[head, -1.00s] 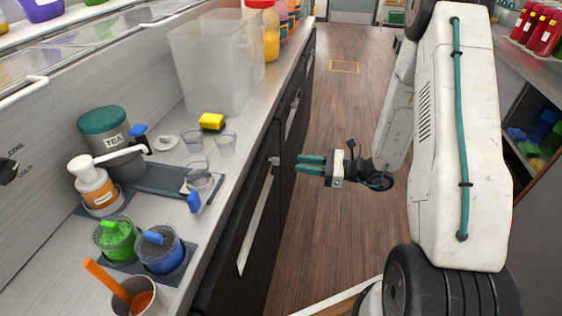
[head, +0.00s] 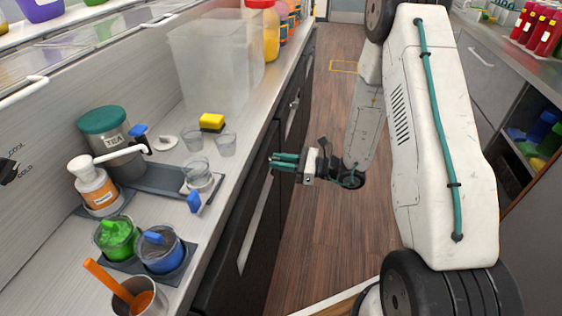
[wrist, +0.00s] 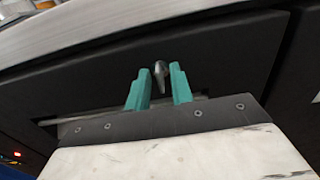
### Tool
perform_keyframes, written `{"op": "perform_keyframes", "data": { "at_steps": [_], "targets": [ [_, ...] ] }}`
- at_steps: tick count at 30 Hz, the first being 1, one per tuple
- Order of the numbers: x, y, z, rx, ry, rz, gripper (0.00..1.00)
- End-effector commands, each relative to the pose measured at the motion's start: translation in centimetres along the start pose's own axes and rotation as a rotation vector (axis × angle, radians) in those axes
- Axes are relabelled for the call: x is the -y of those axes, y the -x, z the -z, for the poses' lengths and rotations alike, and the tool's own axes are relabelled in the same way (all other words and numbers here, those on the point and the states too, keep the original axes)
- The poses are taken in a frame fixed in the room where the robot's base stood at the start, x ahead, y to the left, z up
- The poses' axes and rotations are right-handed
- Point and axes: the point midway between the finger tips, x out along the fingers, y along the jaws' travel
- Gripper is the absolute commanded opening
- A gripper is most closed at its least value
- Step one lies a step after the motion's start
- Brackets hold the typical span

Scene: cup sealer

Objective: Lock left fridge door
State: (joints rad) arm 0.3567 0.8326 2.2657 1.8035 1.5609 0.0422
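The dark fridge door (head: 233,262) is closed in the counter front, with a long silver handle (head: 257,225). In the wrist view the dark door panel (wrist: 90,85) fills the middle, and the handle (wrist: 62,124) shows low at left, partly hidden by my gripper. A small silver lock knob (wrist: 161,76) sits on the panel, pointing up and down in that picture. My gripper (head: 273,160) is at the door's upper edge in the head view and hides the knob there. In the wrist view its teal fingers (wrist: 159,71) are open, one on each side of the knob, with no clear contact.
The counter (head: 215,180) above holds jars, cups and a clear bin (head: 208,70). The wooden floor (head: 320,215) is clear. Shelves stand at right.

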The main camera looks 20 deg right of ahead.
Motion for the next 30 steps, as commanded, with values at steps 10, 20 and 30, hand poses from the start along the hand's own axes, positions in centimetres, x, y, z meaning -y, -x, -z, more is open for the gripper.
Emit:
{"op": "perform_keyframes", "data": {
  "at_steps": [10,20,30],
  "targets": [
    [-0.01,0.02,-0.01,0.000,-0.007,0.000,0.00],
    [0.03,0.02,0.00,0.000,-0.139,-0.001,0.00],
    [0.11,0.02,0.02,0.000,-0.440,-0.001,0.00]
  ]
}}
